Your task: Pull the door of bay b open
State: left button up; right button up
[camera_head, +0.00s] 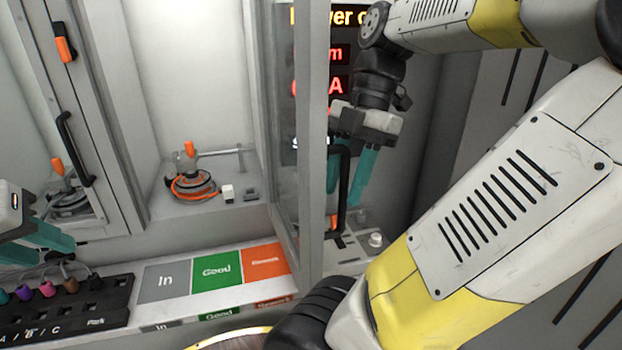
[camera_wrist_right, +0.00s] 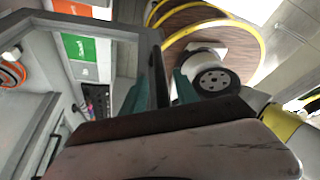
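The door of the middle bay (camera_head: 309,160), which I take to be bay b, stands swung out, nearly edge-on in the head view. Its black handle (camera_head: 343,190) is on the right side. My right gripper (camera_head: 344,192) has its teal fingers on either side of this handle. They look open, with a narrow gap beside the bar; contact is hard to tell. In the right wrist view the dark bar (camera_wrist_right: 160,82) rises between the fingers (camera_wrist_right: 168,92). My left gripper (camera_head: 40,245) is at the far left edge, away from the door, partly cut off.
Inside the open bay is a motor with an orange cable (camera_head: 193,185). The left bay's door has a black handle (camera_head: 75,150) and orange latch (camera_head: 65,46). Below lie the In/Good/orange label strip (camera_head: 216,272) and a black connector rack (camera_head: 60,308). A wooden yellow-rimmed round top (camera_wrist_right: 190,28) is nearby.

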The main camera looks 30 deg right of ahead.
jog(key=v, duration=0.7)
dwell(0.3)
